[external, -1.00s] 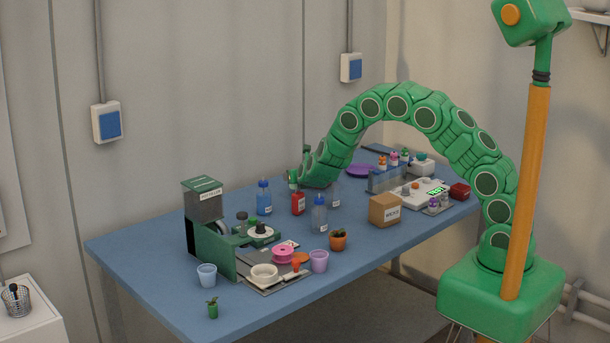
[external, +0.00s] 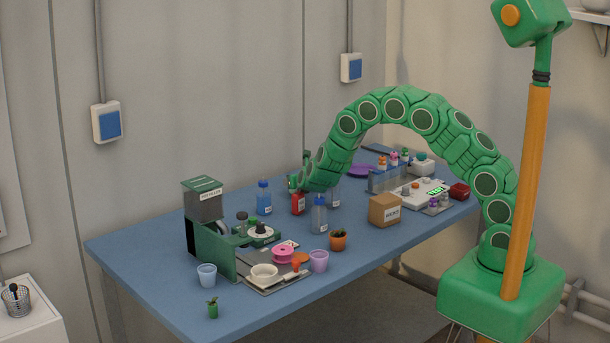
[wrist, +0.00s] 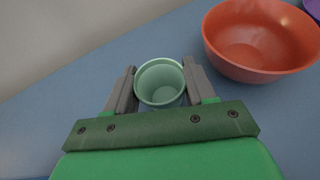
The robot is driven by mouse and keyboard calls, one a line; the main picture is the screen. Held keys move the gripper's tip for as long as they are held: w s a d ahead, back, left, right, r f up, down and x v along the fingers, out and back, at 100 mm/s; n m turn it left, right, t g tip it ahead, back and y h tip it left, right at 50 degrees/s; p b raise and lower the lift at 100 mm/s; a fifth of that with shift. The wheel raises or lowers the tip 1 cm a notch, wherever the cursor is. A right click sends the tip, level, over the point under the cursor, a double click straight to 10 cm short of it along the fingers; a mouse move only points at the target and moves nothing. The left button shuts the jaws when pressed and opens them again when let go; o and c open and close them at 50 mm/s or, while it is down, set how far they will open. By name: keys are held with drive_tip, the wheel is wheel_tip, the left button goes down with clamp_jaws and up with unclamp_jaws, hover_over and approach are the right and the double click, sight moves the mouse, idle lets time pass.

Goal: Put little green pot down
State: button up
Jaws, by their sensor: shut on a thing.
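The little green pot (wrist: 160,82) is pale green, round and empty, seen from above into its mouth in the wrist view. My gripper (wrist: 160,80) has its two grey fingers on either side of the pot, shut on it. Blue table surface lies around the pot; I cannot tell whether its base touches it. In the external view the end of my arm (external: 318,178) is low over the back of the table, behind a red bottle (external: 298,203), and the held pot is hidden there.
In the wrist view an orange-red bowl (wrist: 262,38) stands close right of the pot, with a purple item (wrist: 313,9) beyond. In the external view, blue bottles (external: 264,198) and a cardboard box (external: 385,210) stand near the arm. The wrist view's left tabletop is clear.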

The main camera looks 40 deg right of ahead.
drive_tip(key=shift+s+f, duration=0.2)
drive_tip(key=shift+f, duration=1)
drive_tip(key=o, duration=1.1)
drive_tip(key=shift+s+a+f, duration=0.1)
drive_tip(key=shift+s+f, duration=0.05)
drive_tip(key=shift+s+a+r, duration=0.25)
drive_tip(key=shift+s, duration=0.25)
drive_tip(key=s+r, duration=0.1)
drive_tip(key=s+a+r, duration=0.1)
drive_tip(key=s+r, duration=0.1)
wheel_tip(320, 180, up, 7)
drive_tip(key=shift+w+f, duration=0.15)
